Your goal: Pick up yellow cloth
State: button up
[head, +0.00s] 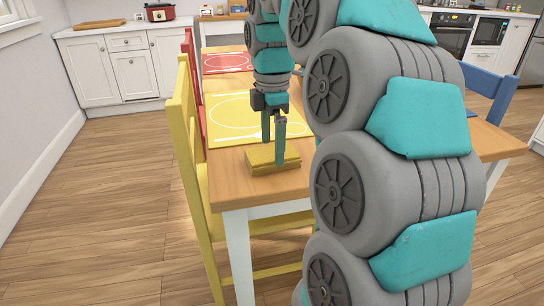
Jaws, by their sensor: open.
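The yellow cloth (261,161) lies folded on the wooden table (232,188), near its front left corner. My gripper (273,153) points down right at the cloth, with one finger in front of it and the other toward its back. The jaws are open. I cannot tell whether the fingertips touch the cloth. Part of the cloth is hidden behind the front finger.
A yellow placemat (222,106) lies just behind the cloth, and a red placemat (222,62) farther back. A yellow chair (187,130) and a red chair (190,58) stand along the left side. A blue chair (490,90) stands at the right. My arm hides much of the table.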

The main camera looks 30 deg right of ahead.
notch_tip(320, 180, down, 2)
jog(key=c, duration=1.1)
